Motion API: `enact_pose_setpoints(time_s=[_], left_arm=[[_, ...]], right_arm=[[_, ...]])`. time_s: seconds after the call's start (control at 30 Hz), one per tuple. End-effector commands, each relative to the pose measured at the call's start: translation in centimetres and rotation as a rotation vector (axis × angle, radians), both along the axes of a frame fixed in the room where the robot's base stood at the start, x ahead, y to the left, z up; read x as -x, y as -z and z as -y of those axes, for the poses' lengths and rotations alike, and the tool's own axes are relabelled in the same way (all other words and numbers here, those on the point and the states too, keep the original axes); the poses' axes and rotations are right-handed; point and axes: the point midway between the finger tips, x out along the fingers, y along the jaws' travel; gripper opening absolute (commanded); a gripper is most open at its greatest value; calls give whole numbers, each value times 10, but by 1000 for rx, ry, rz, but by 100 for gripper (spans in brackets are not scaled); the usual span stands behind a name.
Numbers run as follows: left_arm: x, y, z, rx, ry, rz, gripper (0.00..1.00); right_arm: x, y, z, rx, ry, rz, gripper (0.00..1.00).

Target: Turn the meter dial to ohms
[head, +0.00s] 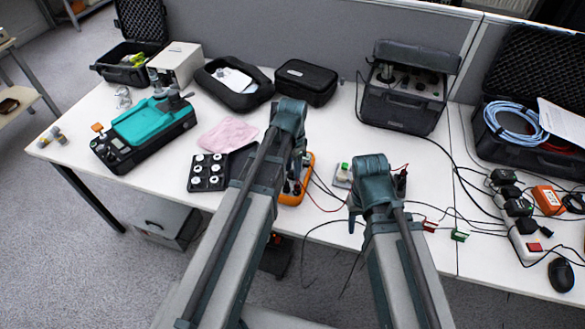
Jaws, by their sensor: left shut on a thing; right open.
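The orange meter (309,158) lies near the table's front edge, mostly covered by my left arm. My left gripper (296,178) is down over the meter's face and shut on its dial. The dial's pointer and markings are hidden, so its setting cannot be read. My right gripper (376,198) is open, to the right of the meter and apart from it. My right wrist hides most of its fingers.
A black tray with white-topped pieces (207,172) and a pink cloth (228,134) lie left of the meter. Black and red leads cross the table to its right. A small green-and-white block (342,174) sits between my grippers.

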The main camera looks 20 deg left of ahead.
Motion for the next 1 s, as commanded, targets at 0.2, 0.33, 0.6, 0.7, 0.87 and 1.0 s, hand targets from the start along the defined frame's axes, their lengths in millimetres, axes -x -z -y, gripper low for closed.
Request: enact_pose_setpoints(time_s=[0.2,0.33,0.6,0.7,0.87,1.0], left_arm=[[0,0,0,0,35,0,0],[0,0,0,0,40,0,0],[0,0,0,0,39,0,0],[0,0,0,0,39,0,62],[0,0,0,0,39,0,74],[0,0,0,0,39,0,74]], right_arm=[[0,0,0,0,0,0,50],[0,0,0,0,0,0,50],[0,0,0,0,0,0,50],[0,0,0,0,0,0,50],[0,0,0,0,0,0,50],[0,0,0,0,0,0,50]])
